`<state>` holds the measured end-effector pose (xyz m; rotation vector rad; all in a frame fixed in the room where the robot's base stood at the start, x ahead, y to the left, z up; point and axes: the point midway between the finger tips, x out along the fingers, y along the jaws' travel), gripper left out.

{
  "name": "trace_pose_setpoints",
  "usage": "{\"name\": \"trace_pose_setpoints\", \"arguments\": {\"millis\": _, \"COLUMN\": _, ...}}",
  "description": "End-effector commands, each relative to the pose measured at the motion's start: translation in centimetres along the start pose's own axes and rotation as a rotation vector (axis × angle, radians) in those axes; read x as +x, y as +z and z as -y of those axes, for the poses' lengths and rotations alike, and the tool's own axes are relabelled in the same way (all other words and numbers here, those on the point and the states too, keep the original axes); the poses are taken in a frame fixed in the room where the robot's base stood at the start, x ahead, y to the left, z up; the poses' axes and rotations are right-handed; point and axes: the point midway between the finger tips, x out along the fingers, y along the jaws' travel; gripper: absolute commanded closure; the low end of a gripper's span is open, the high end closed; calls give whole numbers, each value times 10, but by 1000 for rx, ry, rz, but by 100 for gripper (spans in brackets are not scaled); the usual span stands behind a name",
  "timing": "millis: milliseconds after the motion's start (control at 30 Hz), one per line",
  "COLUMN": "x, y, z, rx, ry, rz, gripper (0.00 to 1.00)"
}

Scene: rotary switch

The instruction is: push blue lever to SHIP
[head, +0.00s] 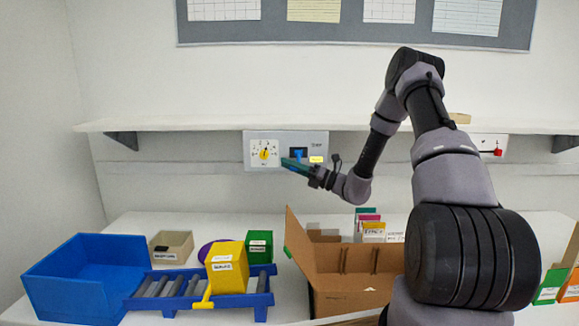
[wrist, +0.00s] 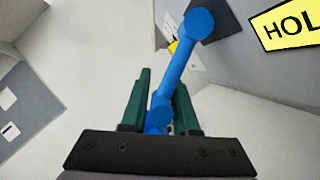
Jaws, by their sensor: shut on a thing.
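The blue lever (head: 298,153) sits on a grey wall panel (head: 286,138) beneath the shelf. In the wrist view the blue lever (wrist: 176,68) is a round bar with a ball-like end, running between the two dark green fingers. My gripper (head: 290,163) reaches the panel from the right; in the wrist view my gripper (wrist: 162,95) is shut on the lever. A yellow label (head: 316,159) lies right of the lever; in the wrist view this label (wrist: 288,24) reads "HOL", cut off by the frame edge. The small print above it is too small to read.
A yellow dial (head: 264,154) is on the panel's left part. A white box with a red switch (head: 492,147) is farther right. The shelf (head: 200,124) runs above. Below are a blue bin (head: 75,280), a yellow box (head: 227,268) and a cardboard box (head: 345,285).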

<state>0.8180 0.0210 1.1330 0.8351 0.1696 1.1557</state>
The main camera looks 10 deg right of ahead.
Motion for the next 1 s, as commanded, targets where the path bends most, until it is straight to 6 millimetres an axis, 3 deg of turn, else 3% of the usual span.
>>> {"name": "trace_pose_setpoints", "arguments": {"millis": 467, "x": 1, "y": 3, "z": -8, "rx": 133, "ry": -58, "rz": -2, "gripper": 100}}
{"name": "trace_pose_setpoints", "arguments": {"millis": 1000, "x": 9, "y": 24, "z": -29, "rx": 584, "ry": -246, "rz": 0, "gripper": 100}}
